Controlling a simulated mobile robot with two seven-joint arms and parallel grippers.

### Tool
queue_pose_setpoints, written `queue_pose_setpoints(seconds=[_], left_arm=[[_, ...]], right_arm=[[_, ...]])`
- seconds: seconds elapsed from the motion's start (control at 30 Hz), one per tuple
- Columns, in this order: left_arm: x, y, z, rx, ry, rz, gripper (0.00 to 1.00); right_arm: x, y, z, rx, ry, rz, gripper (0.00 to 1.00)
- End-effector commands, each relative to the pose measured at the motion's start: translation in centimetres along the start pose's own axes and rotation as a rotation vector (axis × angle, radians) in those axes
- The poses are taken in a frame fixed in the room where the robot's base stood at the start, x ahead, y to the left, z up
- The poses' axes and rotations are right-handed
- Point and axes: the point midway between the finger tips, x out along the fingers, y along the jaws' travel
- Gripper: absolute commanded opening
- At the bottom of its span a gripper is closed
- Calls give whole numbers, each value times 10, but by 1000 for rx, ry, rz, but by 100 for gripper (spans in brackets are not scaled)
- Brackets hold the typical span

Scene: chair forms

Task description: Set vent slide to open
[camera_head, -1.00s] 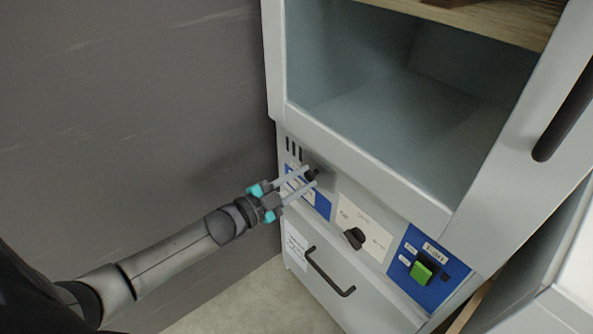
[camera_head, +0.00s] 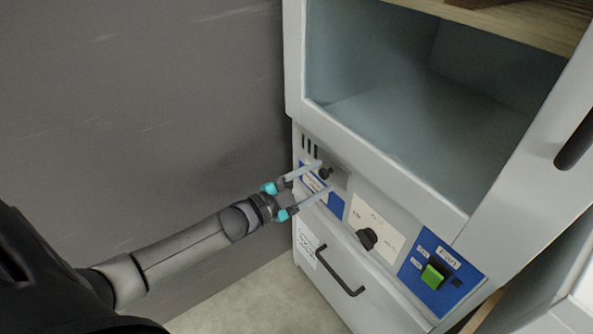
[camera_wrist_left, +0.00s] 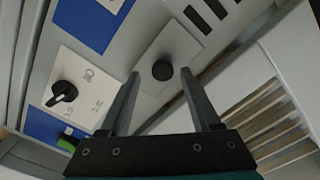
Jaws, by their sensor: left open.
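The vent slide is a grey plate with a round black knob (camera_head: 325,173) on the cabinet's front, below the open compartment. In the left wrist view the slide plate (camera_wrist_left: 178,45) and its knob (camera_wrist_left: 162,70) show clearly. Dark vent slots (camera_head: 309,147) beside the plate are uncovered; they also show in the wrist view (camera_wrist_left: 205,18). My left gripper (camera_head: 324,177) is open at the knob. In the wrist view the knob appears between its two fingertips (camera_wrist_left: 160,74); I cannot tell whether either finger touches it. My right gripper is not in view.
Right of the slide are a black rotary knob (camera_head: 367,238) on a white label and a green switch (camera_head: 432,276) on a blue panel. A drawer handle (camera_head: 340,272) juts out below. A grey wall (camera_head: 150,110) stands close on the left.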

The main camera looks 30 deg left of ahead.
Motion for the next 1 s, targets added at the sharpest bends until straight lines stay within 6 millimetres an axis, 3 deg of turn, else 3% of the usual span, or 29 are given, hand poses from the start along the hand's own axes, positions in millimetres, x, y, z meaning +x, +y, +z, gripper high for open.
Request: queue_pose_setpoints(seconds=[0.5, 1.0], left_arm=[[-76, -1, -1, 0, -3, 3, 64], [-141, 0, -1, -2, 0, 2, 64]], right_arm=[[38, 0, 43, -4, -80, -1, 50], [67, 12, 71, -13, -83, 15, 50]])
